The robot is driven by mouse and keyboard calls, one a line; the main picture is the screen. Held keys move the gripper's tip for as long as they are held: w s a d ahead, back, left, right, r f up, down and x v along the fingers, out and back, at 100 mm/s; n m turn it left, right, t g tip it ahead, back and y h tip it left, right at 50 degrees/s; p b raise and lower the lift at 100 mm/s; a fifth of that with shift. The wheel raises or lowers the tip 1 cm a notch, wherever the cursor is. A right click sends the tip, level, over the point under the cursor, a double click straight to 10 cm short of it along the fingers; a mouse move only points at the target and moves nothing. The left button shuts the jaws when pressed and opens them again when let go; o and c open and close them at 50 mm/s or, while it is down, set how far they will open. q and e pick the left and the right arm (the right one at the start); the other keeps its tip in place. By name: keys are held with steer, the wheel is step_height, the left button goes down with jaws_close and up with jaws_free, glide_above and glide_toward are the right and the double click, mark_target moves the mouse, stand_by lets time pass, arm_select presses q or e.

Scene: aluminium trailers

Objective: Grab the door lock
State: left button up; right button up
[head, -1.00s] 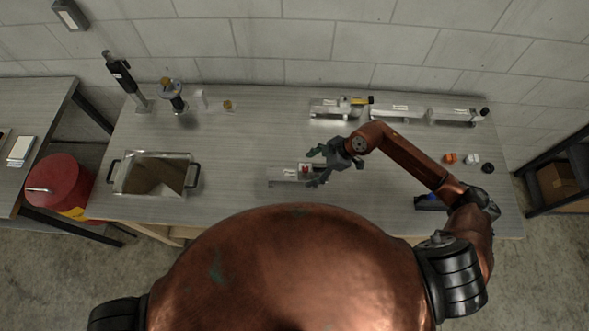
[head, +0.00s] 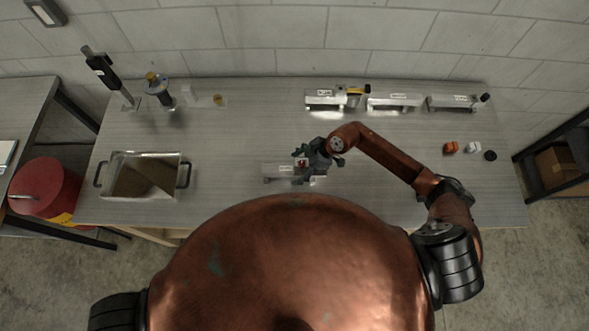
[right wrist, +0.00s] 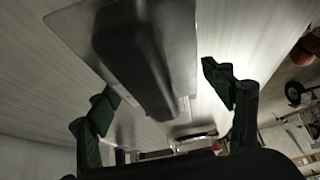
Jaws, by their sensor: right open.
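A small metal tray-like holder (head: 277,171) lies near the front middle of the table, with a small red part (head: 301,163) showing at my gripper. I cannot tell for sure which piece is the door lock. My right gripper (head: 304,166) is open above the right end of this holder and hides part of it. In the right wrist view, the open fingers (right wrist: 160,88) stand either side of a long dark rounded piece (right wrist: 132,50) over a pale metal plate (right wrist: 72,28). Contact cannot be told. My left gripper is out of view.
Several metal holders stand along the back right, including a middle one (head: 394,102). An open metal bin (head: 113,164) is at the left, with two upright tools behind it. Small orange, white and black parts lie at the right. The table's centre left is clear.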

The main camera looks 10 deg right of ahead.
steer(key=shift+a+f, duration=0.3)
steer(key=shift+f, duration=0.2)
steer(key=shift+c, duration=0.6)
steer(key=shift+w+r, duration=0.1)
jaws_close()
